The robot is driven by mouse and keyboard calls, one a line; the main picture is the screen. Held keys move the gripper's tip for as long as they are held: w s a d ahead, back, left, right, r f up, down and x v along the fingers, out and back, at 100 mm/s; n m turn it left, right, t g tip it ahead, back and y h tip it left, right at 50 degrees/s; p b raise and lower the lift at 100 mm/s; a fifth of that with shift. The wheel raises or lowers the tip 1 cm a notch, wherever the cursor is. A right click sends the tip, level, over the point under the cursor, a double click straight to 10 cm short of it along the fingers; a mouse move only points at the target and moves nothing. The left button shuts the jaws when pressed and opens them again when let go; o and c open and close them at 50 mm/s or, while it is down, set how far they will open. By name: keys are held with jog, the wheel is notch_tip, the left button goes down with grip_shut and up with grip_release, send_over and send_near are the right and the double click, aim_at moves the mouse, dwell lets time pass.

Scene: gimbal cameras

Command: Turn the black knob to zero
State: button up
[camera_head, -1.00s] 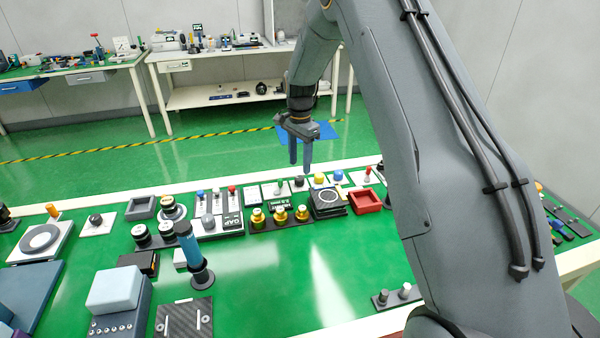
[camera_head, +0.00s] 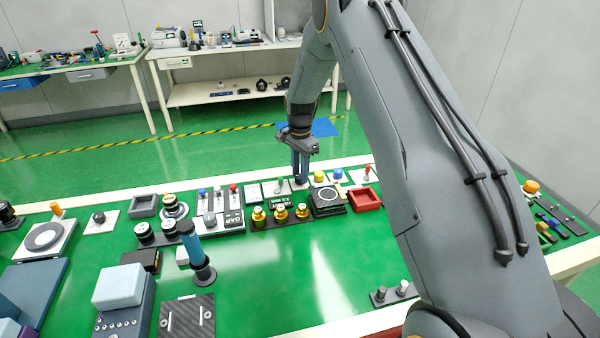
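A small black knob (camera_head: 301,182) is on a pale plate at the far side of the green table, left of the yellow and blue buttons. My gripper (camera_head: 300,174) points straight down at this knob, with its fingertips at or just above it. The two fingers overlap in this view, so the gap between them and any contact with the knob are hidden. Another black knob (camera_head: 98,217) sits on a white plate at the left of the table, well away from my gripper.
Close by are a yellow button (camera_head: 319,177), a blue button (camera_head: 338,174), a red tray (camera_head: 366,199) and a row of gold knobs (camera_head: 280,215). A blue-handled upright tool (camera_head: 190,243) stands nearer. The table's middle front is clear.

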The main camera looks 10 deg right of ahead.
jog(key=shift+n, duration=0.4)
jog(key=n+b, duration=0.2)
jog(key=n, duration=0.2)
jog(key=shift+n+b, duration=0.3)
jog(key=n+b, duration=0.1)
jog(key=n, duration=0.5)
jog(key=shift+b, duration=0.4)
jog(key=n+b, duration=0.1)
jog(key=n, duration=0.5)
jog(key=shift+a+n, duration=0.1)
jog(key=shift+n, duration=0.2)
jog(key=n, duration=0.5)
jog(key=shift+n+b, duration=0.35)
jog(key=shift+n, duration=0.05)
jog(key=o, duration=1.1)
jog(key=shift+c, duration=0.2)
